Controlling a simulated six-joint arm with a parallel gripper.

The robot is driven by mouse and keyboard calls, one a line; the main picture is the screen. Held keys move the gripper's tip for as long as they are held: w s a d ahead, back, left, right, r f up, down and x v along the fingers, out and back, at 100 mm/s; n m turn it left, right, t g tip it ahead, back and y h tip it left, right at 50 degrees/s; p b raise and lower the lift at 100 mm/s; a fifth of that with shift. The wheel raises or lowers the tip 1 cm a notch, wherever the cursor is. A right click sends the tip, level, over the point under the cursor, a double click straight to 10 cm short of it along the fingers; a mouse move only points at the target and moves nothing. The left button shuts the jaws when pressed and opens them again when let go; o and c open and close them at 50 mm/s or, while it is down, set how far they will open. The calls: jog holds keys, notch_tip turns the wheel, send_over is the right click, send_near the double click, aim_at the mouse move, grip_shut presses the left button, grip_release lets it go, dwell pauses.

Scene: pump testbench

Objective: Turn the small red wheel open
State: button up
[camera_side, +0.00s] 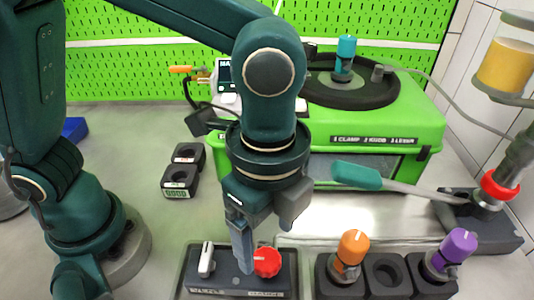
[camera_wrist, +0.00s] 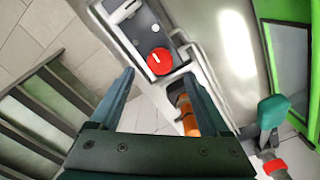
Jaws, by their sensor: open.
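The small red wheel (camera_side: 267,262) sits on the right part of a dark block with a white lever (camera_side: 206,260) on its left. In the wrist view the red wheel (camera_wrist: 160,61) lies ahead of the fingertips, with a white mark on its face. My gripper (camera_side: 262,240) points down just above the block, its fingers apart and empty. In the wrist view my gripper's fingers (camera_wrist: 158,85) spread wide, with the wheel between their lines and beyond the tips. I cannot tell the exact height gap.
An orange knob (camera_side: 353,246) and a purple knob (camera_side: 459,246) stand in dark holders to the right. A teal-handled lever (camera_side: 358,176) reaches over the bench behind them. A green machine (camera_side: 400,125) stands at the back.

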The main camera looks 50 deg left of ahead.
aim_at(267, 259)
jog(key=shift+f, duration=2.4)
grip_shut()
